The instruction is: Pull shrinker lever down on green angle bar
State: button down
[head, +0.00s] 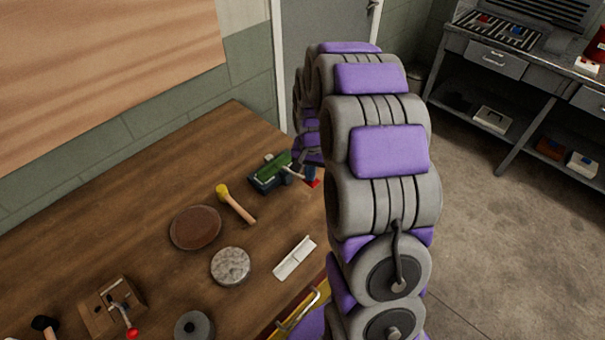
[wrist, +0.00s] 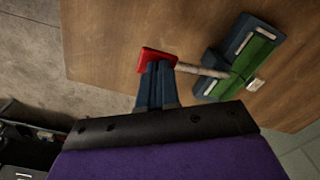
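The shrinker (head: 270,172), dark with a green top, stands at the far end of the wooden table; it also shows at the upper right of the wrist view (wrist: 212,60). A green bar-like piece (wrist: 250,65) lies along it; I cannot tell whether this is a separate angle bar. Its pale lever (wrist: 202,71) ends in a red handle (wrist: 155,58). My gripper (wrist: 157,66) has its blue fingers close together at the red handle. Red shows beside the fingertips, and I cannot tell whether they grip it or only touch it. The head view shows my gripper (head: 310,173) there too.
A yellow-headed mallet (head: 236,204), a brown disc (head: 196,228), a grey round block (head: 230,266) and a white angle piece (head: 295,258) lie nearer on the table. A wooden block with a red-tipped lever (head: 115,308) is at lower left. A workbench (head: 480,50) stands across the floor.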

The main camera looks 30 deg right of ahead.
jog(key=shift+f, duration=2.15)
jog(key=shift+r, duration=0.2)
jog(key=shift+r+p, duration=1.95)
jog(key=shift+r, duration=3.4)
jog(key=shift+r, duration=0.1)
notch_tip(320, 180, up, 2)
jog(key=p, duration=0.7)
jog(key=shift+r, duration=0.1)
jog(key=shift+f+b, duration=0.65)
jog(key=shift+f, duration=2.8)
